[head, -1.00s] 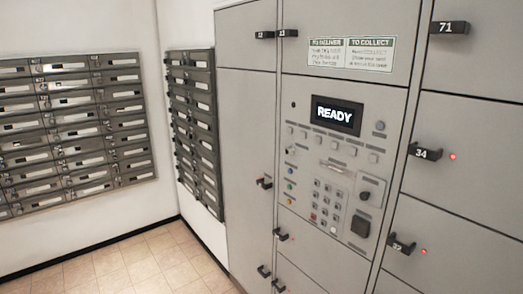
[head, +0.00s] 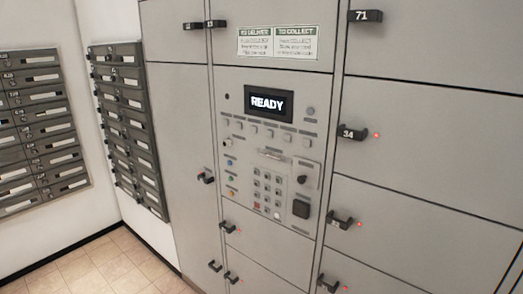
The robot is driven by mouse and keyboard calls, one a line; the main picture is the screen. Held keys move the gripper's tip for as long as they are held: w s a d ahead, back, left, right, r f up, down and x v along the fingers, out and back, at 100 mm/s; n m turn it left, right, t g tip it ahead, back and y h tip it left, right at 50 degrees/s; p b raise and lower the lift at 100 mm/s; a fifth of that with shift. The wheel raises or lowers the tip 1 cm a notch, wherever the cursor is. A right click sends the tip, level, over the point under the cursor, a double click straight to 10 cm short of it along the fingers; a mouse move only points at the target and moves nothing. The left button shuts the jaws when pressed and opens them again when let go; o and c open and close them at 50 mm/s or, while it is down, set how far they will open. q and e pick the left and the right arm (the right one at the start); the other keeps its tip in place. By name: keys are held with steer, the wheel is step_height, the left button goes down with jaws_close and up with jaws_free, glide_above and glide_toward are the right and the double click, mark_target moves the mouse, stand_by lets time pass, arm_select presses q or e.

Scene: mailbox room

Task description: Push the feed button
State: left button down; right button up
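The control panel (head: 263,165) is set in the grey parcel locker in the middle of the head view. Its dark screen (head: 268,103) reads READY. Below the screen is a row of small grey buttons (head: 270,133). Coloured round buttons (head: 230,177), a keypad (head: 268,186), a round black knob (head: 301,180) and a black square part (head: 301,208) sit lower down. The small labels are too blurred to read, so I cannot tell which button is the feed button. Neither of my grippers is in view.
Locker doors with black handles, such as handle 34 (head: 352,133) and handle 71 (head: 366,16), surround the panel. Dark mailboxes (head: 128,125) hang on the white walls at left. The tiled floor (head: 100,268) at lower left is clear.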

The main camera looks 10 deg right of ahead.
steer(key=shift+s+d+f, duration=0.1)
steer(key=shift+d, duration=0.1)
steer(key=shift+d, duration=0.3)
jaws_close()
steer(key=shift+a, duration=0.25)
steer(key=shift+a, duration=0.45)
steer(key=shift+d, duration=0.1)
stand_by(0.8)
